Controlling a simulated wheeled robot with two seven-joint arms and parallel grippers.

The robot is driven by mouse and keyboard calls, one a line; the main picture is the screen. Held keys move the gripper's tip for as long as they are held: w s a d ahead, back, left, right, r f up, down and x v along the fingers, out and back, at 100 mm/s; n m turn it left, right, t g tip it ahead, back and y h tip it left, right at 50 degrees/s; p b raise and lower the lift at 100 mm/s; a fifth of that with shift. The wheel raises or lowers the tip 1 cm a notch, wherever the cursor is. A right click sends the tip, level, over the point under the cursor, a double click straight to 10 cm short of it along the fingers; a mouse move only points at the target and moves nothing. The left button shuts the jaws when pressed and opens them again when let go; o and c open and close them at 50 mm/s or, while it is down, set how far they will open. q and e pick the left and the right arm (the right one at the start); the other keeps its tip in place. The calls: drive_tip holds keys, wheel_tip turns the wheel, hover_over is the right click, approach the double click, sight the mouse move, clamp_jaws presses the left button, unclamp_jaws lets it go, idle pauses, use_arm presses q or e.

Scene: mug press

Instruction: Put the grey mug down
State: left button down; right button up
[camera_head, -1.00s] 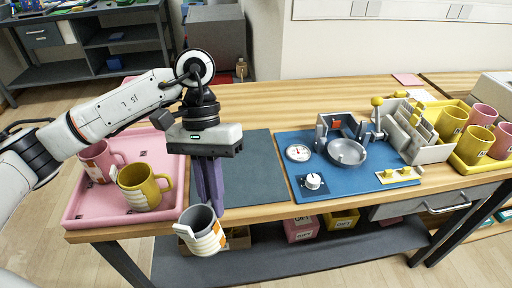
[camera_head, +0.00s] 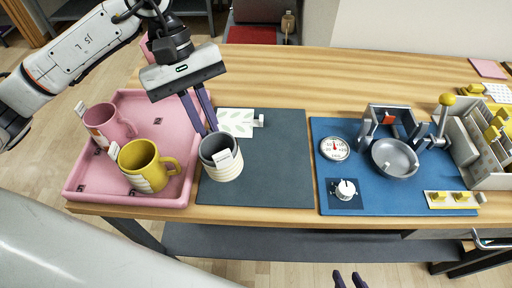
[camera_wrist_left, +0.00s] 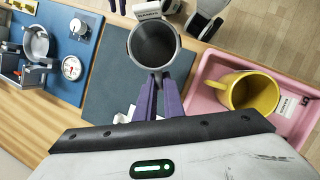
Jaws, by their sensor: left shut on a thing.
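The grey mug (camera_head: 222,158), with a dark inside and a pale ribbed lower body, is upright over the left part of the dark grey mat (camera_head: 275,165). It also shows in the left wrist view (camera_wrist_left: 152,45). My left gripper (camera_head: 208,128) is shut on the mug's rim from behind; its purple fingers also show in the left wrist view (camera_wrist_left: 158,82). I cannot tell whether the mug's base touches the mat. My right gripper (camera_head: 350,280) shows only two purple fingertips, apart and empty, at the bottom edge of the head view.
A pink tray (camera_head: 128,199) left of the mat holds a pink mug (camera_head: 108,125) and a yellow mug (camera_head: 143,165). A white leaf-patterned card (camera_head: 236,121) lies behind the grey mug. The blue press board (camera_head: 400,205) stands right of the mat. The mat's right part is clear.

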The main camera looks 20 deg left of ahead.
use_arm(q)
drive_tip(key=w+f+n+t, duration=0.1)
drive_tip(key=f+n, duration=0.1)
drive_tip(key=n, duration=0.2)
drive_tip(key=w+f+n+t, duration=0.1)
drive_tip(key=f+n, duration=0.2)
drive_tip(key=n, duration=0.1)
drive_tip(key=f+n+t+b, duration=0.1)
drive_tip(key=f+n, duration=0.1)
drive_tip(key=n, duration=0.2)
drive_tip(key=shift+w+a+f+n, duration=0.15)
drive_tip(key=shift+w+f+n, duration=0.15)
drive_tip(key=shift+w+f, duration=0.1)
drive_tip(key=shift+f+b, duration=0.15)
drive_tip(key=shift+b, duration=0.15)
drive_tip(key=c, duration=1.9)
unclamp_jaws()
drive_tip(key=shift+o, duration=0.2)
